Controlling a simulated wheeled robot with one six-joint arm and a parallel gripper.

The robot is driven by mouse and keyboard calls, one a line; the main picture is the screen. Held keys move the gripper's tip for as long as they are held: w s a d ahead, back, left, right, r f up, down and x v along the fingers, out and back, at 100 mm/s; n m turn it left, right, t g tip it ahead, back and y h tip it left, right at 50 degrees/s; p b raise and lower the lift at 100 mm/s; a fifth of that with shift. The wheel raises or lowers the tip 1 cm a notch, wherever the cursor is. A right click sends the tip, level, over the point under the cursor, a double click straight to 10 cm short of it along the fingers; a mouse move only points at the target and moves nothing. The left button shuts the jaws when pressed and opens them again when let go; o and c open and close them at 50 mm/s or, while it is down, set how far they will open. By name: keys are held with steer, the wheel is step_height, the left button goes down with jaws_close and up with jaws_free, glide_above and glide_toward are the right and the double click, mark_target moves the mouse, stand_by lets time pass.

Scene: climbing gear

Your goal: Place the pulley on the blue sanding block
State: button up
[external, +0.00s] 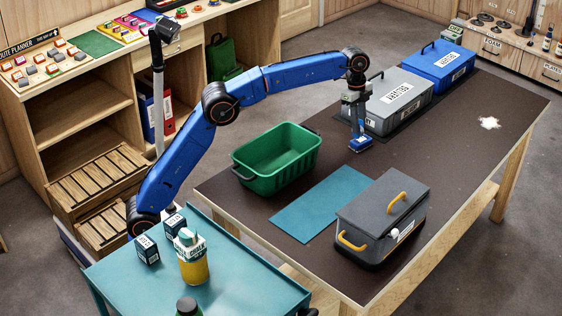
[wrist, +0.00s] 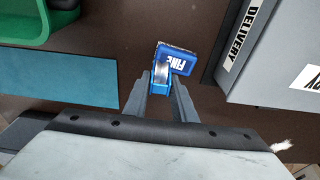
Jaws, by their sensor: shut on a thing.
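My gripper (external: 355,131) points down over the dark table, left of the grey box. In the wrist view its fingers (wrist: 161,98) are shut on a small blue, round-edged piece, which looks like the pulley (wrist: 160,80). The blue sanding block (wrist: 182,60), with white lettering on its face, shows just beyond the fingertips and is partly covered by the pulley. In the external view the blue block (external: 361,145) is right under the fingertips. I cannot tell whether pulley and block touch. The pulley is too small to make out clearly there.
A grey box marked delivery (external: 405,104) stands close right of my gripper, with a blue box (external: 440,66) behind. A green bin (external: 276,180), a teal mat (external: 318,204) and a grey case with yellow handles (external: 384,222) are nearer. The table's right side is mostly clear.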

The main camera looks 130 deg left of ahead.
steer(key=shift+f, duration=1.4)
steer(key=o, duration=1.1)
steer(key=shift+f, duration=0.1)
steer(key=r, duration=0.3)
steer(key=s+r, duration=0.1)
steer(key=r, duration=0.6)
steer(key=shift+s+r, duration=0.15)
steer(key=shift+s, duration=0.05)
steer(key=shift+s+r, duration=0.15)
steer(key=shift+r, duration=0.75)
steer(key=shift+d, duration=0.1)
